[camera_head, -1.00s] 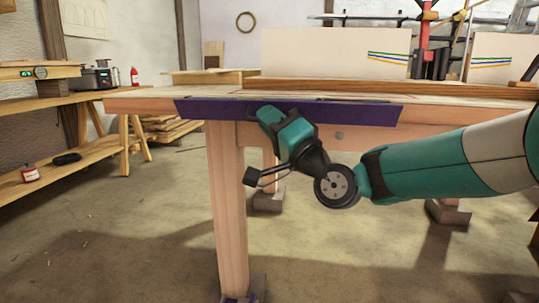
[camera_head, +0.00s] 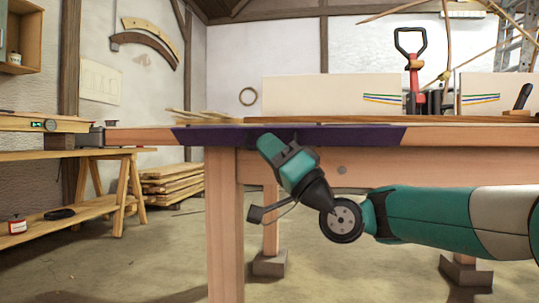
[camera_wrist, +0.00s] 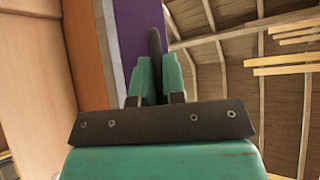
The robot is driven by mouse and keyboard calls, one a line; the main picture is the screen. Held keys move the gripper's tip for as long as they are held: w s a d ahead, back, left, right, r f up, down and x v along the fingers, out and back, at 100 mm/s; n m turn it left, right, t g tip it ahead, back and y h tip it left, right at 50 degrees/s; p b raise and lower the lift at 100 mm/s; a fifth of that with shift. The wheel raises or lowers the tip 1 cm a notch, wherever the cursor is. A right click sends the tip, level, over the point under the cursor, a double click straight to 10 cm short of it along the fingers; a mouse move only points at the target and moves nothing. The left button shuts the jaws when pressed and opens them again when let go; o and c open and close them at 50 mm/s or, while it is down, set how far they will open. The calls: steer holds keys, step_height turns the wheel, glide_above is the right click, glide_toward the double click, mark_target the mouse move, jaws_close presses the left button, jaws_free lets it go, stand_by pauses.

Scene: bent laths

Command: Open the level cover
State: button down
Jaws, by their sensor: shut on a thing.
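A long purple panel (camera_head: 365,135), which looks like the level cover, runs along the front edge of the workbench. I cannot tell how far open it is. My gripper (camera_head: 268,143) reaches up from below to the panel's front, left of its middle. In the wrist view the green fingers of my gripper (camera_wrist: 157,80) are closed on a narrow dark piece (camera_wrist: 155,42), perhaps a handle. The purple panel (camera_wrist: 133,25) shows right beside it. The fingers hide most of that piece, and how it joins the panel does not show.
The wooden workbench (camera_head: 450,172) stands ahead on thick legs, one (camera_head: 225,220) left of my gripper. A side bench (camera_head: 60,155) at left holds a device with a green display (camera_head: 45,125). Stacked boards (camera_head: 172,182) lie behind. The floor between is clear.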

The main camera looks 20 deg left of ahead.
steer(key=c, duration=1.5)
jaws_free()
steer(key=b+v, duration=1.3)
steer(key=v, duration=0.4)
steer(key=shift+d+f, duration=0.15)
steer(key=shift+f, duration=0.05)
